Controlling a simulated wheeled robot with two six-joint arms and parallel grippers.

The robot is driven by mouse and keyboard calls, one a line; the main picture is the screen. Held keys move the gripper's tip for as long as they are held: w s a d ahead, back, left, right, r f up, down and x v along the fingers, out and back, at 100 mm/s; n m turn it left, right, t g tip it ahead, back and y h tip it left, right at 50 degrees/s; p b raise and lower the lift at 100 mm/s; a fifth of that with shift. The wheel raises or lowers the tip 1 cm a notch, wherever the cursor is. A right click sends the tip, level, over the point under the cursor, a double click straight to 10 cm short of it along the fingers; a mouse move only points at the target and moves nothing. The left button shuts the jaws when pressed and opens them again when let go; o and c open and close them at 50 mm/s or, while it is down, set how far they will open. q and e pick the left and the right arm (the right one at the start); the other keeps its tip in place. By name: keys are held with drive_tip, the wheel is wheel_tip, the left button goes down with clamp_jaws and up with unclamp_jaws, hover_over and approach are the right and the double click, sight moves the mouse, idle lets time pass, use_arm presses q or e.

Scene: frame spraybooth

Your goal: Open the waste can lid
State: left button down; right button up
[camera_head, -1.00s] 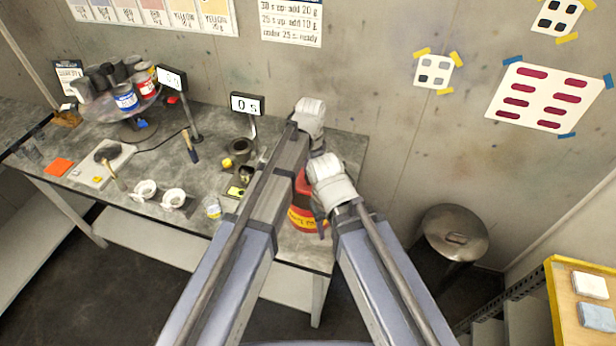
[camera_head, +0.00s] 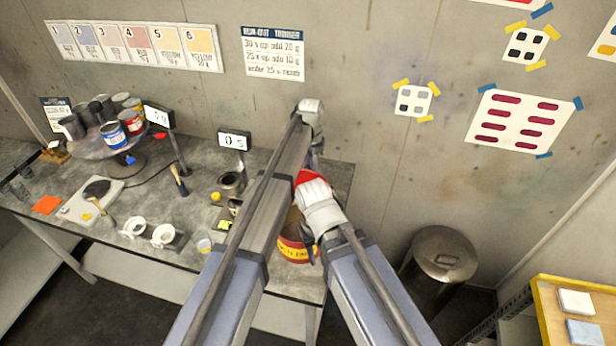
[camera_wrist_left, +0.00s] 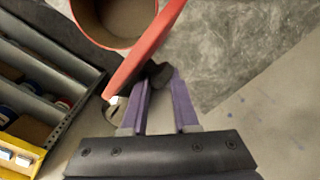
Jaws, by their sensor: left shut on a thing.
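The red waste can (camera_head: 297,252) with a yellow band stands at the table's front right. Its mouth is uncovered, and its brownish inside shows in the left wrist view (camera_wrist_left: 118,18). Its red lid (camera_head: 312,178) is tilted up steeply at the back of the rim; in the left wrist view the lid (camera_wrist_left: 145,52) appears almost edge-on. My left gripper (camera_head: 316,157) is behind the lid, shut on a dark tab at it; the purple fingers (camera_wrist_left: 158,78) flank this tab. My right gripper (camera_head: 311,250) hangs beside the can, its fingers mostly hidden by its arm.
Scales, cups and a brush stand on the grey table (camera_head: 200,200) to the left, with a turntable of cans (camera_head: 113,135) farther back. A metal bin (camera_head: 442,255) stands on the floor at right. A yellow-edged shelf (camera_head: 545,305) is at lower right.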

use_arm(q)
drive_tip(key=shift+w+a+f, duration=0.15)
drive_tip(key=shift+w+a, duration=0.2)
drive_tip(key=shift+w, duration=0.05)
drive_tip(key=c, duration=1.1)
unclamp_jaws()
drive_tip(key=o, duration=0.3)
drive_tip(key=shift+a, duration=0.25)
drive_tip(key=o, duration=0.3)
drive_tip(key=shift+s+d, duration=0.1)
drive_tip(key=shift+d+r, duration=0.1)
drive_tip(key=shift+r, duration=0.1)
